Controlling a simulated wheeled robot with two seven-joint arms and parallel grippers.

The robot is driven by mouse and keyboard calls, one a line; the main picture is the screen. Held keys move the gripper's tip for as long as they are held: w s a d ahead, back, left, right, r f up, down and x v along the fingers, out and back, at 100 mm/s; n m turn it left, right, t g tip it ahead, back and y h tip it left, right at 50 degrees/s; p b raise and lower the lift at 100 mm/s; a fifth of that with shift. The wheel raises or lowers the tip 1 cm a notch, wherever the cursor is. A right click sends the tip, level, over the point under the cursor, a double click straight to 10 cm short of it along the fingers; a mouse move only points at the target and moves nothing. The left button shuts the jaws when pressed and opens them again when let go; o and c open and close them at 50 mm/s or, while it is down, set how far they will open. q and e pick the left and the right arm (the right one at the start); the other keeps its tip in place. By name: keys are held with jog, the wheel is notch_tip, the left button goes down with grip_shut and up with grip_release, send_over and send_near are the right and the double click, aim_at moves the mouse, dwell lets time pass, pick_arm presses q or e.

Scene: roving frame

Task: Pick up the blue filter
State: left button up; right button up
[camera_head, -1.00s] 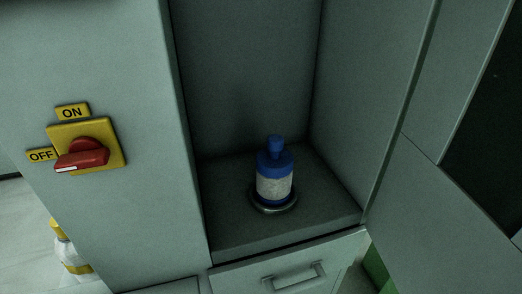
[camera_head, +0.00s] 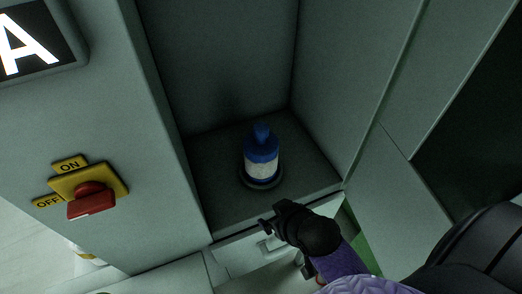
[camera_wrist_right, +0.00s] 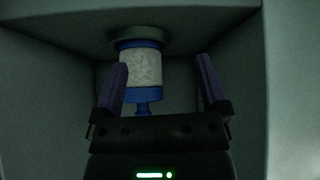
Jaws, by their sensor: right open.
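The blue filter (camera_head: 261,157), a blue bottle shape with a white band and a narrow top, stands upright on a dark round base (camera_head: 247,182) on the alcove's shelf. My right gripper (camera_head: 268,226) is in front of the shelf, below and apart from the filter in the head view. In the right wrist view the filter (camera_wrist_right: 142,68) appears upside down beyond the open, empty fingers (camera_wrist_right: 164,85), nearer the left finger, which hides part of its edge. My left gripper is not in view.
The alcove has walls on both sides and at the back. A drawer handle (camera_head: 268,246) is below the shelf, partly behind my right gripper. A red switch (camera_head: 91,200) on a yellow plate is on the left panel. An open door (camera_head: 400,180) stands at right.

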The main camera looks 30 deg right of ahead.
aim_at(264, 132)
jog(key=w+d+r+m+t+h, duration=0.1)
jog(key=w+d+r+t, duration=0.4)
jog(key=w+r, duration=0.4)
jog(key=shift+t, duration=0.8)
jog(key=x, duration=0.2)
jog(key=r+x, duration=0.1)
jog(key=x, duration=0.5)
jog(key=shift+w+a+r+b, duration=0.25)
jog(key=shift+w+a+b, duration=0.15)
jog(key=shift+w, duration=0.15)
jog(key=shift+s, duration=0.1)
jog(key=shift+c, duration=0.6)
grip_shut()
